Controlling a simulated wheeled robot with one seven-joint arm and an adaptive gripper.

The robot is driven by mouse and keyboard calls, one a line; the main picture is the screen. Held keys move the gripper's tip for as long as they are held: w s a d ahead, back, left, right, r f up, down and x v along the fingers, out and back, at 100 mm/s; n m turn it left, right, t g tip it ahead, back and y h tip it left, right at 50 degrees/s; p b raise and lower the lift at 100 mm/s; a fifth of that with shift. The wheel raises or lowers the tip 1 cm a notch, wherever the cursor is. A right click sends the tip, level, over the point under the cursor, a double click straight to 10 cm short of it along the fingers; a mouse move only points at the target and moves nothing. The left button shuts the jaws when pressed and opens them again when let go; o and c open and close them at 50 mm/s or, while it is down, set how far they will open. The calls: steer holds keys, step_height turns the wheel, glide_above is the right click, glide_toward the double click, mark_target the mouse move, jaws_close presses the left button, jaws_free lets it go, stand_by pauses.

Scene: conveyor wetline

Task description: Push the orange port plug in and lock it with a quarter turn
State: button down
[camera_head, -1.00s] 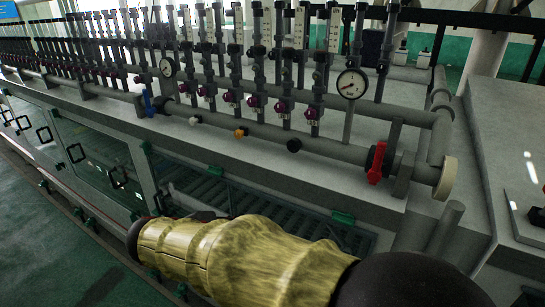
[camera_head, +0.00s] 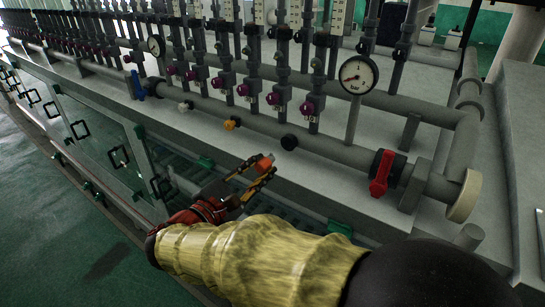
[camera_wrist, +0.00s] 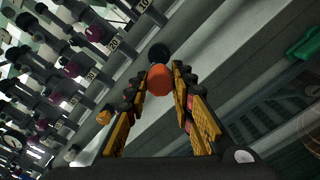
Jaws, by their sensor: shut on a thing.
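The orange port plug (camera_head: 264,162) is between the fingertips of my gripper (camera_head: 259,173). In the wrist view the plug (camera_wrist: 160,79) shows as a rounded orange piece between the two fingertips (camera_wrist: 161,84), and my gripper is shut on it. A round black port or cap (camera_head: 289,142) sits on the front pipe, beyond the plug; it also shows just past the plug in the wrist view (camera_wrist: 158,52). The plug appears apart from the pipe, in front of it and to the lower left of the black port in the head view. Its far end is hidden.
A yellow-orange cap (camera_head: 232,124) and a white cap (camera_head: 185,106) sit on the front pipe (camera_head: 335,149) to the left. A red-handled valve (camera_head: 381,173) and a pressure gauge (camera_head: 357,75) stand to the right. Green clips line the tank's front edge.

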mark_target(269, 157)
steer(key=shift+w+d+r, duration=0.1)
steer(key=shift+w+d, duration=0.25)
steer(key=x, duration=0.3)
steer(key=shift+w, duration=0.1)
steer(key=shift+x, duration=1.15)
steer(key=shift+b+x, duration=0.45)
steer(key=shift+x, duration=0.65)
stand_by(0.4)
steer(key=c, duration=1.5)
jaws_free()
steer(key=shift+o, duration=0.2)
steer(key=v, duration=1.2)
